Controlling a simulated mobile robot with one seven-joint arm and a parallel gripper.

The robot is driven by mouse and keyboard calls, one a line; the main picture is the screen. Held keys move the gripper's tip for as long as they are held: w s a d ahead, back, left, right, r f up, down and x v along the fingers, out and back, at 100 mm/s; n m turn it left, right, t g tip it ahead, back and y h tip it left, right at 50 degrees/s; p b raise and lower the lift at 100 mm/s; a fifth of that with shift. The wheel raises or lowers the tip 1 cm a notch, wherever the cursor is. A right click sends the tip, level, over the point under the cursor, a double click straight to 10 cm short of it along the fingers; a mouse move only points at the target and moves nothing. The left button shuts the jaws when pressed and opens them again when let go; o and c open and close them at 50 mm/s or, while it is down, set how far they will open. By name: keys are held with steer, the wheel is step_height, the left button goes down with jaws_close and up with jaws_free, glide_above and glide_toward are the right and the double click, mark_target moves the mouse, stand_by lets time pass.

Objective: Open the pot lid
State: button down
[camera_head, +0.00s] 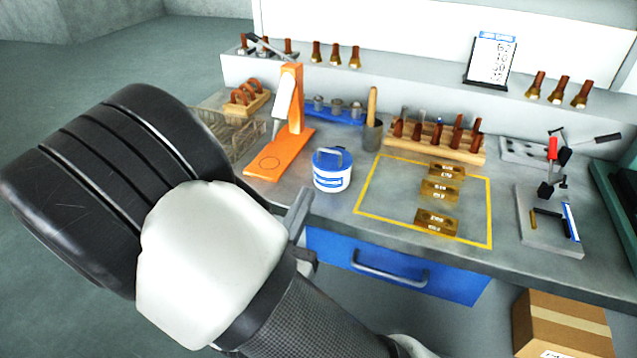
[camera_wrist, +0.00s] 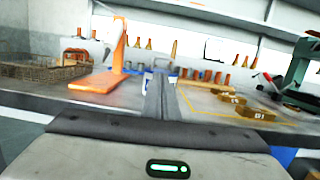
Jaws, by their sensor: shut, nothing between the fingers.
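The pot (camera_head: 332,178) is a small white tub with blue bands, standing upright on the workbench left of the yellow-outlined area. Its blue lid (camera_head: 325,157) is on top, with a raised handle. My gripper (camera_head: 302,205) shows only partly in the head view, in front of and to the left of the pot, apart from it as far as I can tell. In the wrist view my gripper (camera_wrist: 160,80) has its fingers together with nothing between them. They point toward the pot and hide most of it there.
An orange stand (camera_head: 282,150) is close behind and left of the pot. A wire basket (camera_head: 230,135) is further left. A grey cup with a wooden handle (camera_head: 372,134) stands behind right. Several brass blocks (camera_head: 438,190) lie inside the yellow outline. A blue drawer (camera_head: 385,270) is below the bench edge.

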mark_target(333, 152)
steer(key=x, duration=0.9)
steer(key=shift+d+r+b, duration=0.1)
steer(key=shift+b, duration=0.25)
steer(key=shift+r, duration=0.15)
